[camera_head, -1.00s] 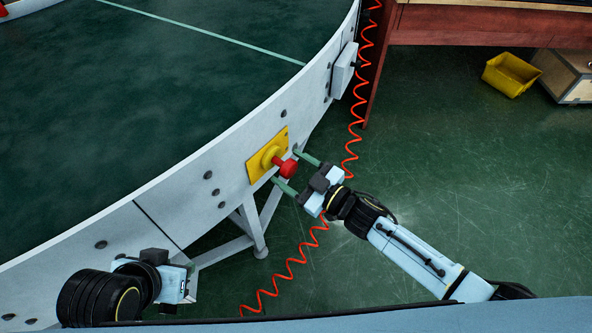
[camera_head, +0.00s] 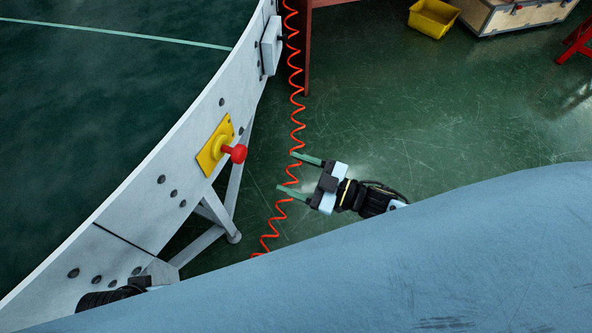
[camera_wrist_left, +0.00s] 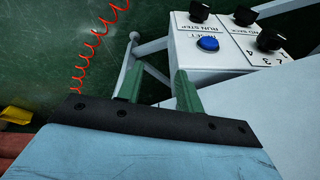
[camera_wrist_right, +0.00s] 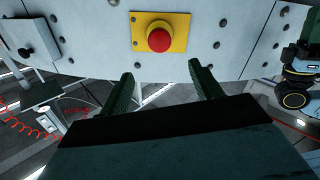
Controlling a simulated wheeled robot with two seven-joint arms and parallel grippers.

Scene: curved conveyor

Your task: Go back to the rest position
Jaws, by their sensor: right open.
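My right gripper (camera_head: 287,172) is open and empty, its two green fingers apart and pointing left towards the conveyor's side. In the head view it is to the right of the red button (camera_head: 236,153) on its yellow plate (camera_head: 212,150), with a gap between. In the right wrist view the red button (camera_wrist_right: 159,40) lies ahead, above the space between the open fingers (camera_wrist_right: 163,80). My left gripper (camera_wrist_left: 158,80) shows two separated green fingers with nothing between them. In the head view the left arm is mostly hidden behind my blue body at the lower left.
The curved grey conveyor wall (camera_head: 150,185) runs along the left, with support legs (camera_head: 225,205) below. A control box (camera_wrist_left: 220,65) with a blue button (camera_wrist_left: 208,43) and black knobs is close to my left gripper. A red coiled cable (camera_head: 297,100) hangs nearby. A yellow bin (camera_head: 432,18) is far off.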

